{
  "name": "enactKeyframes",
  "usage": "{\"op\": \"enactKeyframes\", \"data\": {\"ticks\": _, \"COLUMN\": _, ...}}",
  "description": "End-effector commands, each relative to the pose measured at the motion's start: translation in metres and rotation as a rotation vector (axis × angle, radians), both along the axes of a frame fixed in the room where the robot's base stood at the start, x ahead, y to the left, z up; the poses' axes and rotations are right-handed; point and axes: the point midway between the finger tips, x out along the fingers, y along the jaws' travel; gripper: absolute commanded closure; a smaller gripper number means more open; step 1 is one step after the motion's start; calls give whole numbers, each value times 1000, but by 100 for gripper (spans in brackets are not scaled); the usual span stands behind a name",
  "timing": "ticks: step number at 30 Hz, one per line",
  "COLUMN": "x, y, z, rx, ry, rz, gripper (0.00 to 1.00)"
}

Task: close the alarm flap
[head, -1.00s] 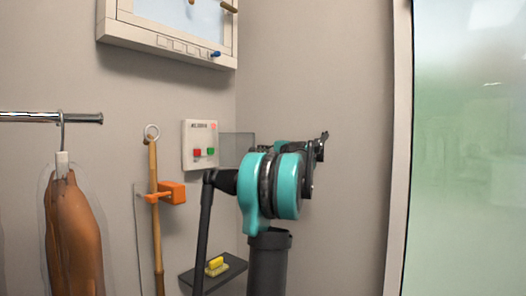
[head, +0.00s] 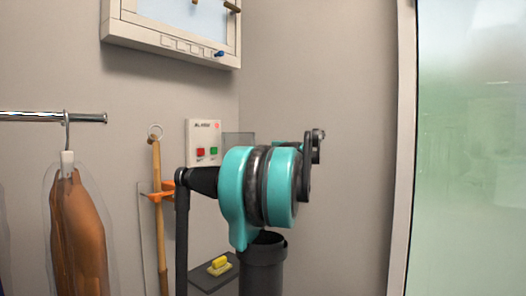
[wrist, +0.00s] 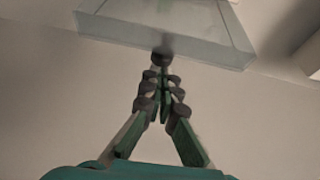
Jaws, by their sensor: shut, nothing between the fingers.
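The white alarm panel (head: 203,142) is on the wall in the head view, with a red and a green button uncovered. Its clear flap (head: 238,140) stands open, swung out to the right of the panel. My arm hides its lower part. In the wrist view a pale translucent plate (wrist: 165,24), which looks like the flap, crosses the top. My gripper (wrist: 162,60) is shut and empty, its tips at the plate's near edge. I cannot tell whether they touch it. In the head view my arm hides the fingers.
A whiteboard (head: 150,38) hangs above the panel. A wooden stick (head: 157,220) in an orange holder and a rail (head: 60,117) with a bagged brown garment (head: 78,235) are left. A dark shelf (head: 205,280) with a yellow brush is below. A frosted glass panel (head: 470,150) is right.

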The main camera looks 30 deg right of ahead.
Motion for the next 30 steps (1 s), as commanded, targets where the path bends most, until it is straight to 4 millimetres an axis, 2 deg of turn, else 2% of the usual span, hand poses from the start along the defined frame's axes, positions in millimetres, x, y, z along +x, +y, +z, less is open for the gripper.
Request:
{"op": "enactKeyframes", "data": {"ticks": 1, "x": -4, "y": 9, "z": 0, "rx": 0, "ry": 0, "rz": -30, "gripper": 100}}
{"op": "enactKeyframes", "data": {"ticks": 15, "x": -30, "y": 60, "z": 0, "rx": 1, "ry": 0, "rz": -356, "gripper": 100}}
{"op": "enactKeyframes", "data": {"ticks": 30, "x": -39, "y": 107, "z": 0, "rx": 0, "ry": 0, "rz": -350, "gripper": 100}}
